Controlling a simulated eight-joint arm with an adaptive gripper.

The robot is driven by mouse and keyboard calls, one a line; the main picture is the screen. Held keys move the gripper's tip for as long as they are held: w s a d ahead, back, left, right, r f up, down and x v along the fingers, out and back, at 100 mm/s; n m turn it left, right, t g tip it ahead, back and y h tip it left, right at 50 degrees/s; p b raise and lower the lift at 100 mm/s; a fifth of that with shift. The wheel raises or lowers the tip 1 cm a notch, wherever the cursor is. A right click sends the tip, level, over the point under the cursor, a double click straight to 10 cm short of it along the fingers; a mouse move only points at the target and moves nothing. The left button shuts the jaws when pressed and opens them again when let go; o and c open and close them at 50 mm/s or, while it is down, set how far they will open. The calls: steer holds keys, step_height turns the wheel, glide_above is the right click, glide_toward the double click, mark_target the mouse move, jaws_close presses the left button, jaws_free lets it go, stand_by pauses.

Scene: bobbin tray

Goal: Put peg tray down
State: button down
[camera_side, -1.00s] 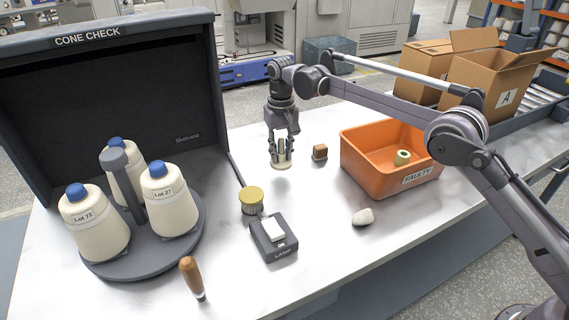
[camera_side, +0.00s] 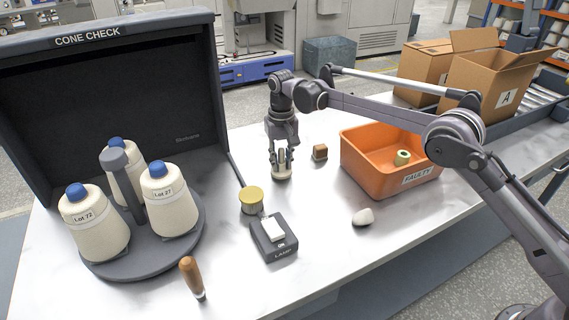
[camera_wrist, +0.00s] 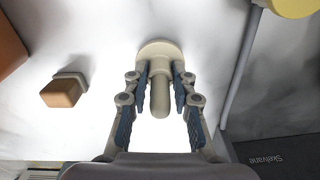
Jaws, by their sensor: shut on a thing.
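The peg tray (camera_side: 282,178) is a small cream disc with an upright peg. In the wrist view the disc (camera_wrist: 158,46) lies beyond my fingertips, and its rounded peg (camera_wrist: 160,95) runs back between the fingers. My gripper (camera_side: 282,158) points down and is shut on the peg; it also shows in the wrist view (camera_wrist: 160,80). The disc is at or very near the white tabletop; I cannot tell whether it touches. Part of the peg is hidden by the fingers in the side view.
A brown block (camera_side: 320,152) stands close right, before the orange FAULTY bin (camera_side: 375,180). A brass-topped cylinder (camera_side: 252,200) and the lamp switch (camera_side: 272,240) stand nearer the camera. A grey rod (camera_side: 236,168) and the dark cone-check booth (camera_side: 120,110) lie left.

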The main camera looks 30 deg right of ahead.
mark_target(282, 148)
steer(key=shift+f, duration=0.55)
steer(key=c, duration=1)
jaws_free()
steer(key=shift+r, duration=0.1)
step_height(282, 148, up, 7)
steer(key=shift+r, duration=0.15)
steer(key=s+d+r+t, duration=0.3)
steer(key=s+d+r, duration=0.7)
steer(key=s+r, duration=0.3)
steer(key=s+d+f+t, duration=0.1)
steer(key=s+d+f, duration=0.1)
steer(key=s, duration=0.5)
steer(key=s+d+f+n+t, duration=0.1)
steer(key=s+d+f, duration=0.1)
steer(key=s+f, duration=0.2)
steer(key=s+d+f+t, duration=0.2)
steer(key=s+d+f, duration=0.1)
steer(key=s, duration=0.7)
steer(key=shift+s+n, duration=0.1)
steer(key=shift+n, duration=0.2)
